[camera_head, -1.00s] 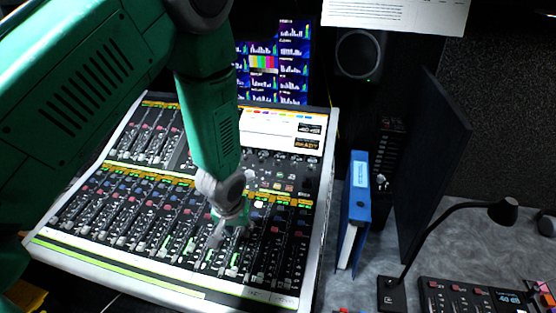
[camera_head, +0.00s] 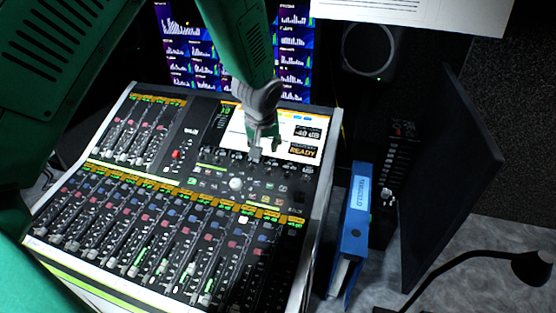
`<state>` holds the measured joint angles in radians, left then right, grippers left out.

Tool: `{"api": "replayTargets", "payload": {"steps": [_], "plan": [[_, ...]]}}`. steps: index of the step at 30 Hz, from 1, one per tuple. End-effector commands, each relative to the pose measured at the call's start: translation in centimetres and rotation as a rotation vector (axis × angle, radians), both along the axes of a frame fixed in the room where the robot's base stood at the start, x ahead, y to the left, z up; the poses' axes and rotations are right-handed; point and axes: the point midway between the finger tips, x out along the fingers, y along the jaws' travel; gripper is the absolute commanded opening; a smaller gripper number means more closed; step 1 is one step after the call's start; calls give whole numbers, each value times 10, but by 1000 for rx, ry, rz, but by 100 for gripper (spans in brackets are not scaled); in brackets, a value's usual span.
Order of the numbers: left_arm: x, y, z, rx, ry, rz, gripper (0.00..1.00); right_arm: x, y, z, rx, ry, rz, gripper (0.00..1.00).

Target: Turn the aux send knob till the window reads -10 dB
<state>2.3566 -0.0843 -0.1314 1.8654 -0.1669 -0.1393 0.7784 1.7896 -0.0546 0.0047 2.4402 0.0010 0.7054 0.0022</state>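The mixing console (camera_head: 318,205) fills the left and middle of the head view. Its screen (camera_head: 233,140) has a readout window (camera_head: 307,133) at the right that reads -40 dB, with READY below it. A row of small dark knobs (camera_head: 290,167) runs under the screen; I cannot tell which one is the aux send knob. My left gripper (camera_head: 257,152) points down in front of the screen, its tips close to this row. It hides part of the screen and some knobs. Whether it touches a knob or how far its fingers are apart is unclear. My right gripper is not in view.
A larger pale knob (camera_head: 236,184) and buttons sit below the row, with faders (camera_head: 150,235) in front. A blue binder (camera_head: 352,235) stands right of the console. A dark panel (camera_head: 455,170), a speaker (camera_head: 368,50) and a desk lamp (camera_head: 530,267) are further right.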

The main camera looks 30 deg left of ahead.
Motion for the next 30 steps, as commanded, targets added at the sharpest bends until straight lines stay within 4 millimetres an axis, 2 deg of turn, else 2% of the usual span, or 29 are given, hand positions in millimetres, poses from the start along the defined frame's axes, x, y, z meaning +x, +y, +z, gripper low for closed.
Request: {"api": "replayTargets", "payload": {"steps": [4, 7, 15, 21, 30], "plan": [[1, 2, -8, 0, 3, 1, 26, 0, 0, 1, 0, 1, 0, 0], [5, 4, -21, 1, 3, 0, 26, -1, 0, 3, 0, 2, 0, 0], [28, 14, -76, 0, 6, -1, 26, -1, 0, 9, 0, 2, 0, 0], [39, 20, -108, 0, 4, -1, 26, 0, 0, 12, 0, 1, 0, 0], [47, 24, -128, 0, 1, 0, 26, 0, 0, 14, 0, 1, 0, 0]]}}
